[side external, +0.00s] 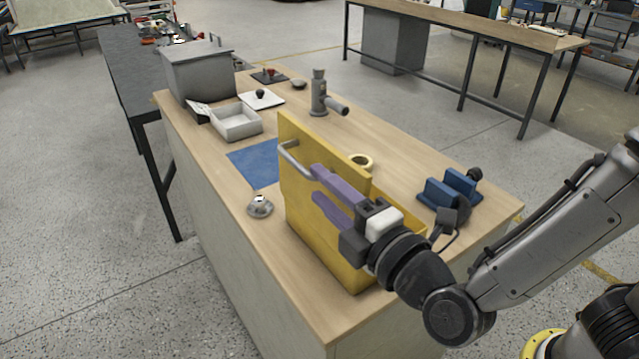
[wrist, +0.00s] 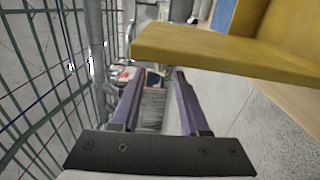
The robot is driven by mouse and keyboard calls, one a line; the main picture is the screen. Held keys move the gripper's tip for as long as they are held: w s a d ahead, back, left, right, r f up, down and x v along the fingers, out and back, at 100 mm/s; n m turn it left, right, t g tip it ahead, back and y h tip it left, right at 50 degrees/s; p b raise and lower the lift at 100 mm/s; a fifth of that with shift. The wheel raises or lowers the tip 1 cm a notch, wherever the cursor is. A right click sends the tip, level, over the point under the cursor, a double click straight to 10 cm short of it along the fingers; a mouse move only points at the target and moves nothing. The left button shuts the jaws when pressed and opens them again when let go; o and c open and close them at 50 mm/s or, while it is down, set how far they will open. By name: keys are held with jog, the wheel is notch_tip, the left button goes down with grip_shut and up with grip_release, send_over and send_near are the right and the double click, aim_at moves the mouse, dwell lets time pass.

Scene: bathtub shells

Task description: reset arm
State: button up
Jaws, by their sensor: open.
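My gripper (side external: 318,183) has two purple fingers, spread apart with nothing seen between them. It is in front of the yellow box (side external: 298,226), which stands on the wooden workbench with a tall back panel and a grey bar handle (side external: 291,157). The fingertips are near the handle in the side view; I cannot tell whether they touch the box. In the wrist view the open gripper (wrist: 155,82) points past a yellow panel (wrist: 215,52) at the upper right. My gripper and wrist hide part of the box.
On the workbench (side external: 415,176) are a blue vise-like block (side external: 437,192), a tape roll (side external: 360,161), a small metal part (side external: 260,205), a blue mat (side external: 253,164), a white tray (side external: 237,125) and a grey bin (side external: 197,72). A wire mesh (wrist: 40,75) fills the wrist view's left.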

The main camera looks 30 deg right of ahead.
jog(key=a+r+m+g+y, duration=0.1)
jog(key=a+r+y, duration=0.1)
jog(key=r+y, duration=0.35)
jog(key=a+r+m+g+y, duration=0.1)
jog(key=a+r+y, duration=0.2)
jog(key=r, duration=0.6)
jog(key=s+d+f+m+g+h, duration=0.2)
jog(key=s+d+f+m+g, duration=0.15)
jog(key=d, duration=0.45)
jog(key=s+d+f+m+g+h, duration=0.1)
jog(key=s+d+f+m+g, duration=0.15)
jog(key=d+f, duration=0.4)
jog(key=s+d+f+m+g+h, duration=0.2)
jog(key=s+d+f+m, duration=0.2)
jog(key=s+d+m, duration=0.1)
jog(key=s+d+f+m+g+h, duration=0.2)
jog(key=s+d+f+m, duration=0.3)
jog(key=s+d, duration=0.3)
jog(key=shift+s+d+h, duration=0.3)
jog(key=shift+d+h, duration=0.45)
jog(key=shift+d, duration=0.4)
